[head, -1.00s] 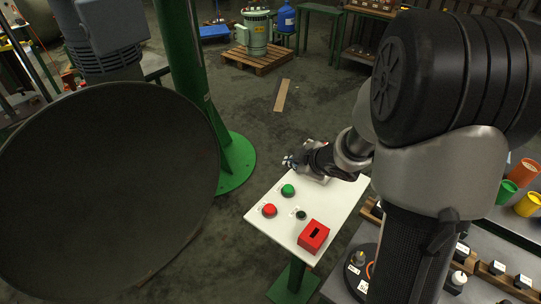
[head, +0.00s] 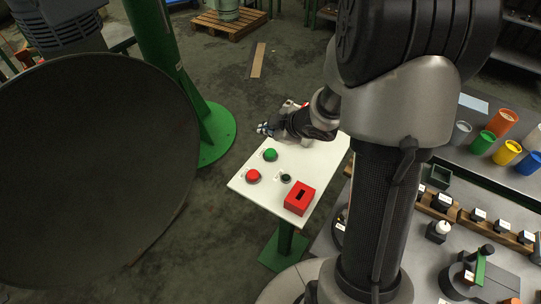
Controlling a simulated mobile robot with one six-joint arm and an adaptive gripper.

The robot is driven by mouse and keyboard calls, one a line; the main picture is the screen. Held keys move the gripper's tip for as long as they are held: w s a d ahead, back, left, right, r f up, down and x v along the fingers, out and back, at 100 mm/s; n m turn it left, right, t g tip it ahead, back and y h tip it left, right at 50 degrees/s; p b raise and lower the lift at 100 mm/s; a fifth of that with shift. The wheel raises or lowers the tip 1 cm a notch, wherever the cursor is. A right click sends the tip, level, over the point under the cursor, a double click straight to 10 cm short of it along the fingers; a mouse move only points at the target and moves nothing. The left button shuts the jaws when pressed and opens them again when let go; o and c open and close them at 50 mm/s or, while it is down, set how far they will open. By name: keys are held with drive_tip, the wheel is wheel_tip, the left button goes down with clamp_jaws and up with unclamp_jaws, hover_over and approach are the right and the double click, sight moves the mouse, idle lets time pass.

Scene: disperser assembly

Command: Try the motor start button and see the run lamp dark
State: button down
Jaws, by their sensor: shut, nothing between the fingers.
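A white control panel (head: 318,168) stands on a green post. On it are a green button (head: 270,154), a red button (head: 253,176) and a small dark round fitting (head: 285,179), which looks unlit and may be the run lamp. A red box (head: 299,199) with a black slot sits at the panel's near end. My gripper (head: 265,129) is shut and empty, just beyond the green button at the panel's far left edge. It appears apart from the button. My arm hides part of the panel's far side. The labels are too small to read.
A large dark round vessel (head: 95,170) fills the left, beside a green column (head: 160,50). A grey bench (head: 400,250) at right holds coloured cups (head: 483,142) and wooden racks. A wooden pallet (head: 228,24) and a plank (head: 258,60) lie on the floor behind.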

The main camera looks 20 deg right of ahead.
sight(269, 154)
drive_tip(key=shift+f+b, duration=2.45)
drive_tip(key=shift+f, duration=0.6)
drive_tip(key=shift+f, duration=0.45)
drive_tip(key=shift+f+b, duration=0.9)
drive_tip(key=shift+b, duration=0.1)
drive_tip(key=shift+r+p, duration=1.3)
drive_tip(key=shift+p, duration=0.05)
wheel_tip(269, 154, up, 5)
drive_tip(key=p, duration=0.5)
